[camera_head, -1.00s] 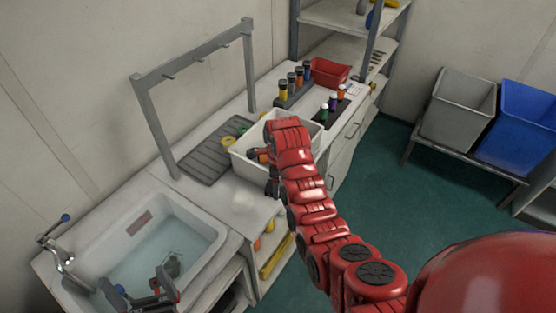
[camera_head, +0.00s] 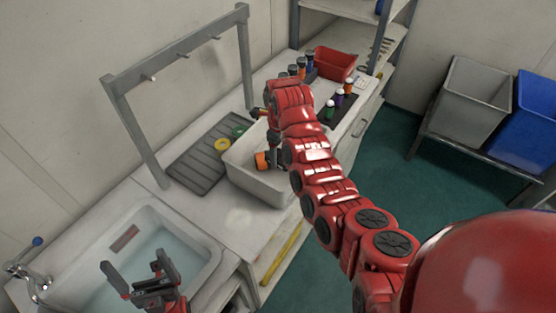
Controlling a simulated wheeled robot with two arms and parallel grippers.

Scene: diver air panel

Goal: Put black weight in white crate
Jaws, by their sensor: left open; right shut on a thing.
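The white crate (camera_head: 243,183) stands on the counter, right of the grey ribbed mat. My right gripper (camera_head: 272,160) is over and partly inside the crate, largely hidden by my red arm. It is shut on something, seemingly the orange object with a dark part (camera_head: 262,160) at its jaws. My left gripper (camera_head: 143,278) is open and empty above the near side of the sink (camera_head: 205,272), fingers spread. I cannot make out the black weight for certain; my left gripper and the sink wall cover part of the basin.
A grey rack with pegs (camera_head: 180,57) rises behind the ribbed mat (camera_head: 190,170), near yellow and green rings (camera_head: 222,144). Several bottles and a red bin (camera_head: 335,66) stand further back. Grey (camera_head: 470,100) and blue (camera_head: 520,125) bins stand right. The counter between sink and crate is clear.

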